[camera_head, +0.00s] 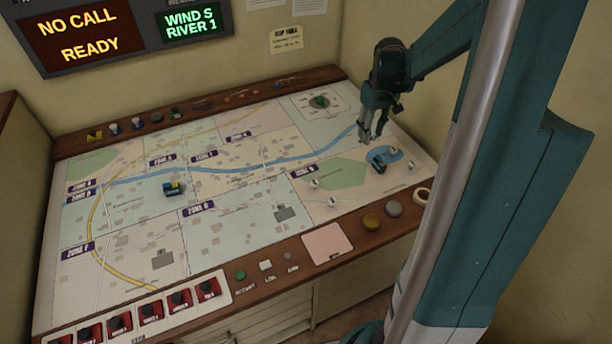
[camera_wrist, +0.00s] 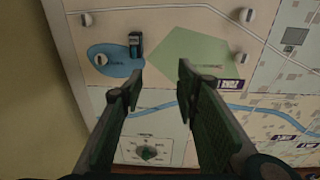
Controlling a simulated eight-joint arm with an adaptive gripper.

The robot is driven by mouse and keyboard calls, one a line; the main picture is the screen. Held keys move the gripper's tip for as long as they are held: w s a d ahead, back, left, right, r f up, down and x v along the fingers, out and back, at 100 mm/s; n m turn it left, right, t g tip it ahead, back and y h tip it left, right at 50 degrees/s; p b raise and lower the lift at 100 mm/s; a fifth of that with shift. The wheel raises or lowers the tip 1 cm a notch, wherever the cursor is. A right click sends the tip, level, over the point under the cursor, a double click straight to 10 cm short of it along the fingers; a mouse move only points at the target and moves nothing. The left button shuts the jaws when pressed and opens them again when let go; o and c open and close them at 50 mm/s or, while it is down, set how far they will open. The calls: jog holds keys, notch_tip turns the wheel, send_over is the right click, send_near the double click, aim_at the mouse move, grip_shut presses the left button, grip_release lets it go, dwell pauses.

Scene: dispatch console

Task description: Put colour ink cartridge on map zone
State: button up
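A small dark block with a blue and yellow top (camera_head: 173,188), which looks like a colour ink cartridge, lies on the map (camera_head: 120,218) left of centre. A second small dark block with a blue-teal part (camera_head: 378,161) is at the map's right side, at the edge of a blue lake patch. It also shows in the wrist view (camera_wrist: 136,45), above and left of the fingertips. My gripper (camera_head: 371,138) is open and empty above the map's right part, near this second block but apart from it. Its spread fingers (camera_wrist: 160,72) show in the wrist view.
Small white pieces (camera_head: 333,202) stand on the map near the green patch. Red-backed switches (camera_head: 150,311) line the front left. The map's middle is mostly clear.

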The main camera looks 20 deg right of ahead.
jog(key=s+a+r+t, duration=0.25)
jog(key=a+r, duration=0.55)
jog(key=a, duration=0.4)
jog(key=s+a+r+t, duration=0.2)
jog(key=s+a+r, duration=0.1)
jog(key=s+a, duration=0.6)
jog(key=s+a+r+t, duration=0.2)
jog(key=s+a, duration=0.6)
jog(key=a, duration=0.6)
jog(key=shift+s+r, duration=0.35)
jog(key=shift+r, duration=0.15)
